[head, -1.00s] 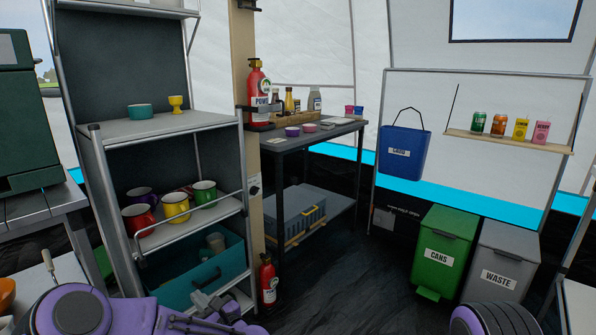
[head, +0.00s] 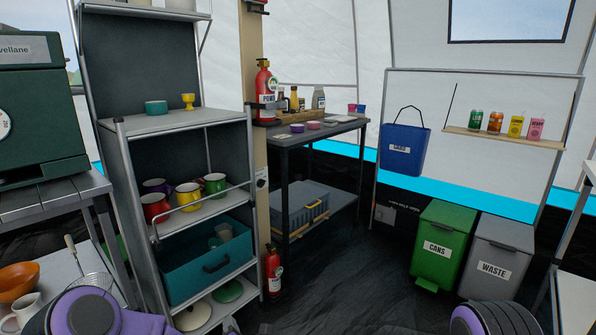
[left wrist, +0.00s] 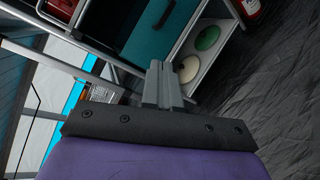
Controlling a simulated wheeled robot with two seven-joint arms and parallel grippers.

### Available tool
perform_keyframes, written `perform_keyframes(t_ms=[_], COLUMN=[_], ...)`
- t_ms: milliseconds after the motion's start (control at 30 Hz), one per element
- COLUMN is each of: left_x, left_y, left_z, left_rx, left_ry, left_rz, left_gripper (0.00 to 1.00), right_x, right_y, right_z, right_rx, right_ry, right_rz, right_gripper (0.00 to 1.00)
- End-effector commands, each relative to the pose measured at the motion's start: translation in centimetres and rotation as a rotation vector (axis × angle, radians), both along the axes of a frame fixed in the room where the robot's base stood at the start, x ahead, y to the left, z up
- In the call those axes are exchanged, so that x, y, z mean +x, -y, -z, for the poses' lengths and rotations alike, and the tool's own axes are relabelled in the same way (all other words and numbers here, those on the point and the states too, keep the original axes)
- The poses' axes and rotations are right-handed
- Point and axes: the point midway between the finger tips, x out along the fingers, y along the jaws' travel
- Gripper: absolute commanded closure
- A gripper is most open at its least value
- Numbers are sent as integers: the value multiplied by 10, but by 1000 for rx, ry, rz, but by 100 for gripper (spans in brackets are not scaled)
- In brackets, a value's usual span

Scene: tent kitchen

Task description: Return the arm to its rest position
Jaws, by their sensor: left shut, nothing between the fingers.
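My left gripper (head: 229,326) barely shows at the bottom edge of the head view, in front of the shelf unit's foot. In the left wrist view its two grey fingers (left wrist: 161,84) are together, with nothing between them. They point toward the shelf's low part, with the teal bin (left wrist: 160,28) and lids beyond. Most of the purple left arm is cut off by the bottom edge of the head view. My right gripper is not in view.
The metal shelf unit (head: 180,124) holds mugs, a teal bin (head: 207,262) and lids. A fire extinguisher (head: 273,270) stands on the floor beside it. A green cans bin (head: 442,246) and grey waste bin (head: 497,260) stand at right. The middle floor (head: 345,270) is clear.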

Motion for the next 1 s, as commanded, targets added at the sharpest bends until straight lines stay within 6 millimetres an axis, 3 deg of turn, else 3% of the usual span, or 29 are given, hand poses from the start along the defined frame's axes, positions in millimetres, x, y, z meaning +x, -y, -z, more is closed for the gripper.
perform_keyframes(t_ms=[167, 267, 300, 400, 500, 700, 900, 1000], left_x=[-61, -121, -149, -213, -264, -336, -386, -399], left_y=[13, 9, 3, -16, -35, -71, -107, -125], left_z=[87, 146, 168, 207, 230, 250, 259, 270], left_rx=[390, 640, 733, 906, 1005, 1085, 1099, 1121], left_ry=[-366, -606, -700, -890, -1026, -1215, -1364, -1416], left_rz=[328, 574, 679, 901, 1063, 1254, 1317, 1317], left_gripper=[100, 100, 100, 100, 100, 100, 100, 100], right_x=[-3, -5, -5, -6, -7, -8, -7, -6], right_y=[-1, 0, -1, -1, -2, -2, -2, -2], right_z=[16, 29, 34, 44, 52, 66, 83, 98], right_rx=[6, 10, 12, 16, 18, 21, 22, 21], right_ry=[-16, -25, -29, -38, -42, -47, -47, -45], right_rz=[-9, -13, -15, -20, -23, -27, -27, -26], right_gripper=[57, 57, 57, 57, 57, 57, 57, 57])
